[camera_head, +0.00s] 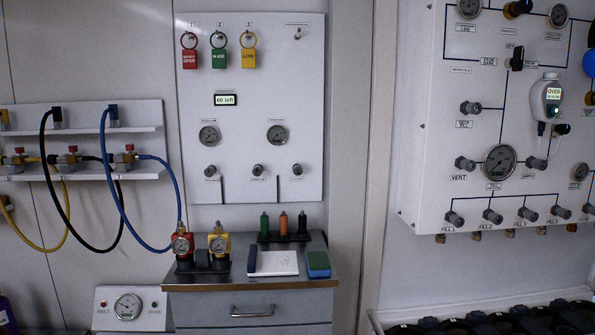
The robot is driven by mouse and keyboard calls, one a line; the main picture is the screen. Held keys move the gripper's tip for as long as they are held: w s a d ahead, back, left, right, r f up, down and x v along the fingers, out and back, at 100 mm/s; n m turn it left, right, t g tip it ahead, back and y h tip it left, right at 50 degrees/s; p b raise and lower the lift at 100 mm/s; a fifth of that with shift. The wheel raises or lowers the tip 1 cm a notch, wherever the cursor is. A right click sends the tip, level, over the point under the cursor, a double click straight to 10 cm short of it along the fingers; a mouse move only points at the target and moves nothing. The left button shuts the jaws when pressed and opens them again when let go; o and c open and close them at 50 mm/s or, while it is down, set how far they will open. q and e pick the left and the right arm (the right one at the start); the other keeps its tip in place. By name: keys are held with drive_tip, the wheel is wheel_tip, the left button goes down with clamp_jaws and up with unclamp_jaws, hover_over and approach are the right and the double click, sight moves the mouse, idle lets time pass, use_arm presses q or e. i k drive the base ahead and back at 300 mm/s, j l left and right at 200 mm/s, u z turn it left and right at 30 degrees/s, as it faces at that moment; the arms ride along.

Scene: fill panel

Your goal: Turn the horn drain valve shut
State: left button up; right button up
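No label reading horn drain is legible, so I cannot tell which valve is the horn drain valve. The white middle panel (250,100) has a row of small dark knobs near its bottom: a left knob (210,170), a middle knob (258,170) and a right knob (297,169). Their labels are too small to read. Two gauges sit above them, the left gauge (209,135) and the right gauge (277,135). A small switch (297,34) sits at the panel's top right. Neither of my grippers is in view.
A cabinet (250,310) below holds regulators (182,245), bottles (283,225) and a notepad (275,263). Hoses (110,180) hang at left. A low gauge box (128,308) stands at lower left. A right panel (425,150) carries several gauges and knobs.

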sight(298, 170)
drive_tip(key=z, duration=0.15)
drive_tip(key=i+j+z, duration=0.1)
drive_tip(key=j, duration=0.25)
drive_tip(key=i+j+z, duration=0.15)
drive_tip(key=i+j, duration=0.15)
drive_tip(key=i+j+z, duration=0.1)
drive_tip(key=j, duration=0.3)
drive_tip(key=i+l, duration=0.1)
drive_tip(key=l, duration=0.2)
drive_tip(key=i+l, duration=0.1)
drive_tip(key=l, duration=0.25)
drive_tip(key=i+l, duration=0.1)
drive_tip(key=l, duration=0.2)
drive_tip(key=i+l, duration=0.15)
drive_tip(key=l, duration=0.15)
drive_tip(key=l+u, duration=0.15)
drive_tip(key=u, duration=0.3)
drive_tip(key=l+u, duration=0.2)
drive_tip(key=u, duration=0.25)
